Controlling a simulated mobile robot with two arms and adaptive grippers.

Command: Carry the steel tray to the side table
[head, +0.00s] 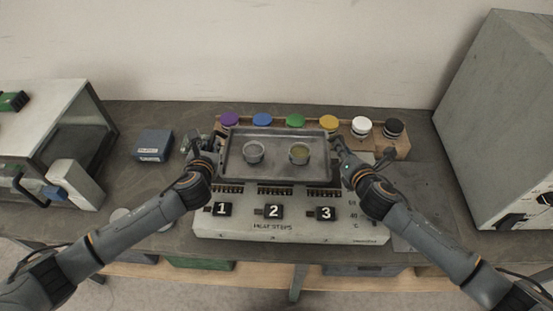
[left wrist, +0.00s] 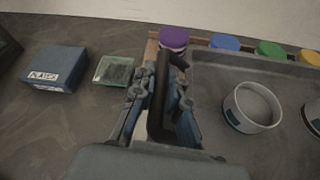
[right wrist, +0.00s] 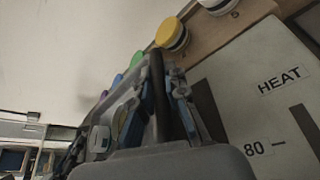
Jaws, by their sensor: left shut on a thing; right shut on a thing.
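The steel tray (head: 276,170) is grey and rectangular and appears level above the back of the heat-steps unit. I cannot tell if it touches the unit. Two small round cups, a left one (head: 253,152) and a right one (head: 299,153), stand upright in it. My left gripper (head: 216,147) is shut on the tray's left handle, a dark bar (left wrist: 160,100) in the left wrist view. My right gripper (head: 339,152) is shut on the right handle, a dark bar (right wrist: 158,95) in the right wrist view. No separate side table is identifiable.
The heat-steps unit (head: 290,228) has plates numbered 1 to 3. Behind the tray is a wooden rack (head: 402,148) of colour-lidded jars. A blue box (head: 152,145) and glass-fronted case (head: 70,115) are left; a large grey cabinet (head: 497,120) is right.

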